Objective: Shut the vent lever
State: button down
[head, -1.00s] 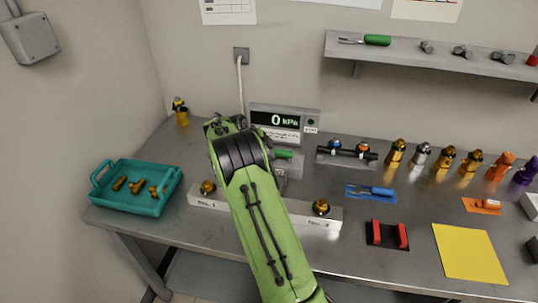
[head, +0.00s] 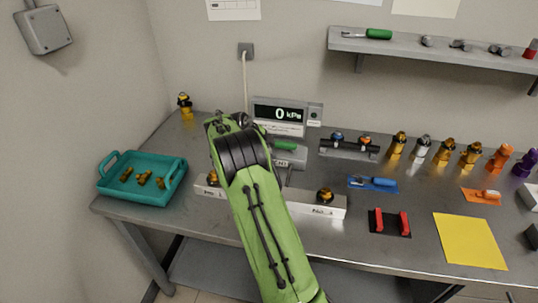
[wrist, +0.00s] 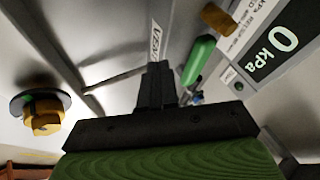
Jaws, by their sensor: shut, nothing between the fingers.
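The vent lever has a green handle (head: 285,146) and sits just below the pressure gauge (head: 279,116), right of my arm in the head view. In the wrist view the green handle (wrist: 198,60) is to the right of my fingers and slants up to the right. My gripper (wrist: 157,72) is shut with nothing in it. Its fingertips point at a pale labelled surface left of the handle, and a gap shows between them and the handle. In the head view my own arm hides the gripper and part of the lever's mount.
The gauge reads 0 kPa. A white block (head: 318,209) with brass fittings lies in front. A teal tray (head: 140,198) is at the left, and a black rack (head: 348,148) at the right. Another brass fitting (wrist: 42,116) is left of my gripper in the wrist view.

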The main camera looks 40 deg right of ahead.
jog(key=p+v, duration=0.2)
jog(key=v, duration=0.7)
jog(key=shift+w+a+r+p, duration=0.15)
jog(key=shift+a+r+p, duration=0.1)
jog(key=shift+r+p, duration=0.1)
jog(key=s+a+r+n+t+y+p, duration=0.3)
jog(key=s+a+r+n, duration=0.8)
jog(key=r, duration=0.3)
jog(key=s+a+n+t+y+p, duration=0.1)
jog(key=s+a+n+y, duration=0.1)
jog(key=s+a+n, duration=0.4)
jog(key=s+a+n+t+y+p, duration=0.1)
jog(key=s+a+n, duration=0.6)
jog(key=s, duration=0.7)
jog(key=shift+r+n+y+p, duration=0.25)
jog(key=shift+n+y+p, duration=0.4)
jog(key=shift+n, duration=0.35)
